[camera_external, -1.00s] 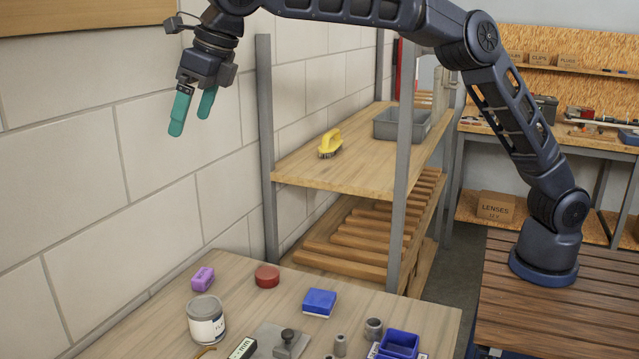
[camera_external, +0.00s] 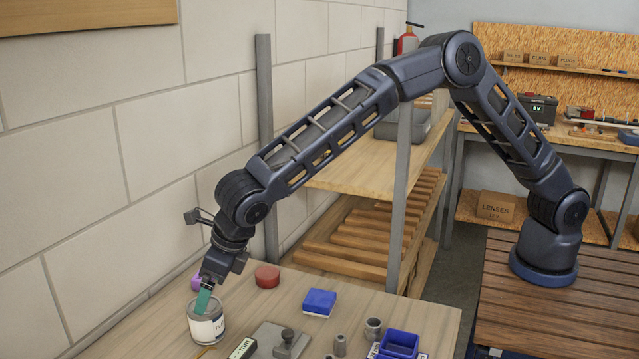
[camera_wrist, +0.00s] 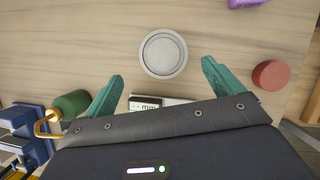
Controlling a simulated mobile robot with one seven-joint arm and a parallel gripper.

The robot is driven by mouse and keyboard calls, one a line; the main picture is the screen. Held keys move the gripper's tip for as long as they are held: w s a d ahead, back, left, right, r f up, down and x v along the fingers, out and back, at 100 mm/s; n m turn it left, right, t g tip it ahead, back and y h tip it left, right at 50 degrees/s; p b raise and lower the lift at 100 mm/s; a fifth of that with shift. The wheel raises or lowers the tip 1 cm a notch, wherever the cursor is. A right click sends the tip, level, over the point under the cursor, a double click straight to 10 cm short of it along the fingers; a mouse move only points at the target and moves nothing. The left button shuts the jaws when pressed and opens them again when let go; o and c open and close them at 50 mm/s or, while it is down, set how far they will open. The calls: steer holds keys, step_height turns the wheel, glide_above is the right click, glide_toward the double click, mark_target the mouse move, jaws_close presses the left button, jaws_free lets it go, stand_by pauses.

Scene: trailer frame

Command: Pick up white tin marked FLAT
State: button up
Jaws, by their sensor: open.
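The white tin (camera_external: 207,328) stands upright on the wooden table, with a grey lid and a label partly readable as "FL". In the wrist view, its round lid (camera_wrist: 163,54) shows from above, just beyond and between my teal fingertips. My gripper (camera_external: 203,301) points down at the tin, and in the external view a teal finger overlaps the tin's top. My gripper (camera_wrist: 162,72) is open, and nothing shows held in it. I cannot tell whether a finger touches the tin.
A purple block (camera_external: 196,282) and a red round piece (camera_external: 267,276) lie behind the tin. A blue block (camera_external: 319,302), grey plate with a knob (camera_external: 289,341), metal cylinders and a blue bin (camera_external: 399,344) are to the right. The wall (camera_external: 100,220) runs along the left.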

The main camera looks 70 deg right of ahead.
mark_target(208, 308)
steer(key=x, duration=0.5)
steer(key=shift+d+x, duration=0.1)
steer(key=shift+x, duration=1.1)
steer(key=shift+d+x, duration=0.15)
steer(key=shift+x, duration=1.1)
steer(key=c, duration=1.3)
